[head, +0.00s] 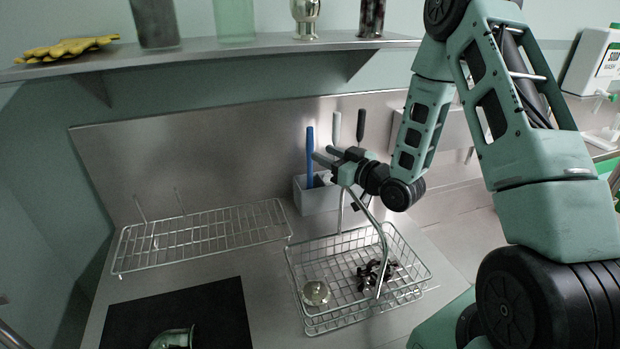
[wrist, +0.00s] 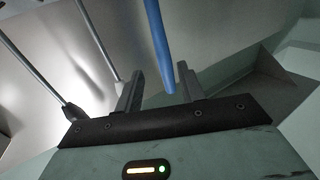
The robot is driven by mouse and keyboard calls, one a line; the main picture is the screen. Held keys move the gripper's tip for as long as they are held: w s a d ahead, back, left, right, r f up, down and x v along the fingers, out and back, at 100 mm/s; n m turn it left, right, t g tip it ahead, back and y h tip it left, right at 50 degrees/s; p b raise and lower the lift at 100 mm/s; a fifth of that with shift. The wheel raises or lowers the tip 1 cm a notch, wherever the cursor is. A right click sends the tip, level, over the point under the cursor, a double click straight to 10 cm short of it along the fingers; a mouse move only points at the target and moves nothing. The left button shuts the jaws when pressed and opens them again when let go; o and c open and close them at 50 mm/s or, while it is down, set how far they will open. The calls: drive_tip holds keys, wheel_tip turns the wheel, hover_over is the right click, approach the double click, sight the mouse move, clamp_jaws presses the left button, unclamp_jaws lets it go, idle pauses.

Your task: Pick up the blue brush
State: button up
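The blue brush (head: 310,150) stands upright in a pale holder (head: 318,200) against the steel back wall; only its handle shows, and its lower end is hidden in the holder. My gripper (head: 323,156) is just right of the handle in the head view, its fingers pointing left toward it. In the wrist view, the blue brush's handle (wrist: 157,40) runs down from the top edge to the space between the fingers of my gripper (wrist: 158,80), closer to the right finger. The fingers are apart and hold nothing; I cannot tell whether one touches the handle.
A white handle (head: 336,127) and a black handle (head: 361,124) stand beside the brush, close to my gripper. A bent faucet (head: 376,230) arches over a wire basket (head: 330,322) below. A wire rack (head: 200,237) lies left. A shelf (head: 210,55) runs above.

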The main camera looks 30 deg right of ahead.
sight(312, 150)
drive_tip(key=p+x, duration=0.1)
drive_tip(key=x, duration=0.1)
drive_tip(key=p+x, duration=0.2)
drive_tip(key=shift+w+a, duration=0.2)
drive_tip(key=shift+a, duration=0.2)
drive_tip(key=shift+w+a+f, duration=0.15)
drive_tip(key=shift+w+f, duration=0.05)
drive_tip(key=shift+w, duration=0.35)
clamp_jaws()
